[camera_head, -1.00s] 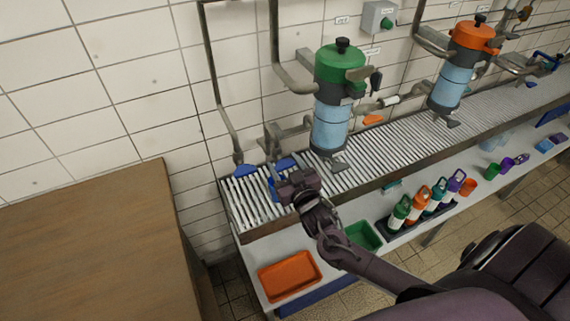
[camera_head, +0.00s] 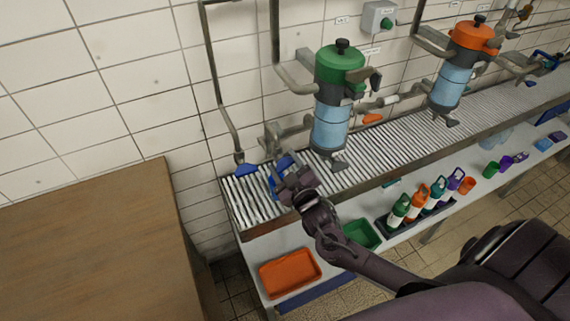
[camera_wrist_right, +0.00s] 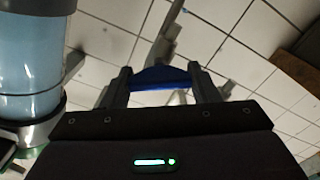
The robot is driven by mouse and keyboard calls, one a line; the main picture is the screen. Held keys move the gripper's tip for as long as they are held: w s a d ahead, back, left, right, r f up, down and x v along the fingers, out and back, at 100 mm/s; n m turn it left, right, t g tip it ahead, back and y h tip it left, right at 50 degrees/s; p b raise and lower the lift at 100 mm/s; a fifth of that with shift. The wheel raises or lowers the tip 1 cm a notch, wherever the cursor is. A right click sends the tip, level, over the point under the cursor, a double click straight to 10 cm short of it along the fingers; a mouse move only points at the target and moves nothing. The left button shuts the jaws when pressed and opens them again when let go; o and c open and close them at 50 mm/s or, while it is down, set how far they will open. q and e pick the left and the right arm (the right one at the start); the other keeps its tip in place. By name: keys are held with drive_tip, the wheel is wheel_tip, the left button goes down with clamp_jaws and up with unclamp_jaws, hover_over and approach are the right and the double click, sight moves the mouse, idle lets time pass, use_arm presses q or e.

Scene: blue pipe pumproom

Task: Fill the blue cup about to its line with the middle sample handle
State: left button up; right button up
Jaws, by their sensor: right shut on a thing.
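My right gripper (camera_head: 286,178) reaches over the left end of the grey slatted rack. It is shut on a blue paddle handle (camera_head: 283,162) on a grey pipe. In the right wrist view the blue handle (camera_wrist_right: 160,77) spans between the two fingers, with grey metal behind it. A blue patch (camera_head: 273,187), seemingly the blue cup, shows just left of the gripper on the slats; the gripper hides most of it. Its line and any water in it cannot be seen. Another blue handle (camera_head: 245,169) hangs on a pipe to the left. My left gripper is out of view.
A green-topped filter (camera_head: 330,125) stands right of the gripper, and an orange-topped one (camera_head: 452,85) farther right. Below the slatted rack (camera_head: 385,150) are an orange tray (camera_head: 290,272), a green tray (camera_head: 362,235) and several bottles (camera_head: 420,198). A wooden surface (camera_head: 95,250) lies at left.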

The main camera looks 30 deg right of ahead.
drive_tip(key=o, duration=1)
drive_tip(key=s, duration=0.4)
drive_tip(key=s+b, duration=0.1)
drive_tip(key=s, duration=0.2)
drive_tip(key=shift+s+a+b, duration=0.2)
drive_tip(key=shift+s+b, duration=0.1)
drive_tip(key=shift+s, duration=0.1)
